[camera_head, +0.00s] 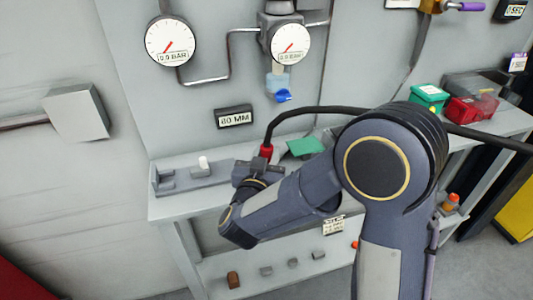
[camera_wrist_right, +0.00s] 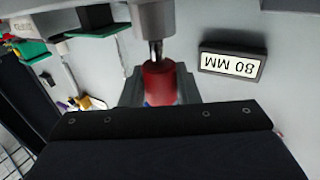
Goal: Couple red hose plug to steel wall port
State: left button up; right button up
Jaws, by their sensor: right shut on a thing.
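The red hose plug (camera_head: 266,151) stands upright in my right gripper (camera_head: 259,170), with a black hose rising from its top in the head view. In the right wrist view the red plug (camera_wrist_right: 159,83) sits between the fingers of my right gripper (camera_wrist_right: 160,92), which is shut on it. A grey metal cylinder (camera_wrist_right: 153,17) with a narrow steel stem meets the plug's end there. I cannot tell whether this is the steel wall port or part of the plug. My left gripper is not in view.
A dark block labelled in MM (camera_head: 234,117) is on the wall near the plug. Above are two gauges (camera_head: 169,41) and a blue-ended fitting (camera_head: 281,94). A grey fixture (camera_head: 190,178) with a white post stands left of my gripper. A green plate (camera_head: 305,147) lies right.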

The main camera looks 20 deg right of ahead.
jog(key=shift+f+b, duration=1)
jog(key=shift+f, duration=0.35)
jog(key=o, duration=1.1)
jog(key=shift+r, duration=0.1)
jog(key=shift+o, duration=0.2)
jog(key=shift+s+a, duration=0.1)
jog(key=v, duration=0.7)
jog(key=shift+s, duration=0.3)
jog(key=shift+a, duration=0.1)
